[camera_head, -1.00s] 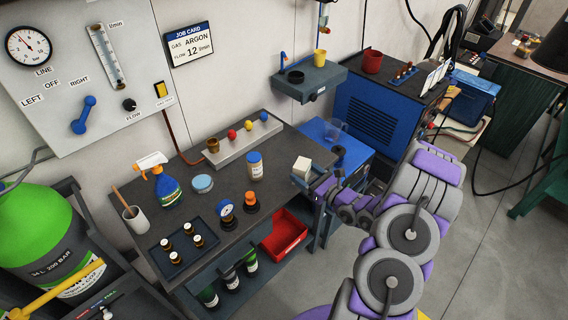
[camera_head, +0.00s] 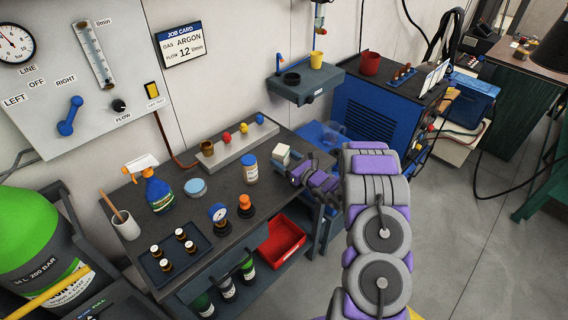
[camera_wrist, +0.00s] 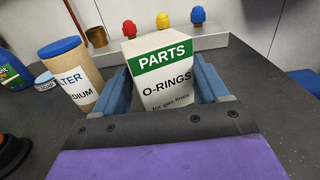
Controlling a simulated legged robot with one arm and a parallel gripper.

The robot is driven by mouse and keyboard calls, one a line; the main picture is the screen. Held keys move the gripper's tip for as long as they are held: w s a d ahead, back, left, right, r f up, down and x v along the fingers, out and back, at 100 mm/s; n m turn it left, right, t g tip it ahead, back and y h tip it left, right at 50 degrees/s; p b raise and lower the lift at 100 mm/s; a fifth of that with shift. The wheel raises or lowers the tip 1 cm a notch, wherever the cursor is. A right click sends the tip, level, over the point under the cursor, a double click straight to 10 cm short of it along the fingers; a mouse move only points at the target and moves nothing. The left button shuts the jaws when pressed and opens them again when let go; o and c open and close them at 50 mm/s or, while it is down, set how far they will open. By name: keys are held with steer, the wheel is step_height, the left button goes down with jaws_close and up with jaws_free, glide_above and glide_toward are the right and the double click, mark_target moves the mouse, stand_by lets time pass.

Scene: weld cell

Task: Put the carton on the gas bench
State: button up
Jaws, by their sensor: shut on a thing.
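The carton (camera_wrist: 162,75) is a small white box with a green PARTS band and the words O-RINGS. My gripper (camera_wrist: 168,82) is shut on it, one blue finger on each side, in the wrist view. In the head view the carton (camera_head: 282,154) shows at the right part of the gas bench (camera_head: 222,196), a dark-topped table. My gripper (camera_head: 292,163) reaches it from the right. The bench top lies under and around the carton; I cannot tell whether its base touches the top.
A blue-lidded jar (camera_head: 251,168) stands left of the carton. A rail with coloured caps (camera_head: 236,145) runs behind it. A spray bottle (camera_head: 157,190), a tray of small bottles (camera_head: 175,254) and a gauge (camera_head: 218,214) stand further left. Bare bench top lies in front of the jar.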

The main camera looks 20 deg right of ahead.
steer(key=shift+d+f, duration=0.1)
steer(key=shift+f, duration=0.3)
steer(key=shift+a, duration=0.4)
steer(key=o, duration=1.1)
steer(key=shift+s+d+f, duration=0.1)
steer(key=shift+d, duration=0.15)
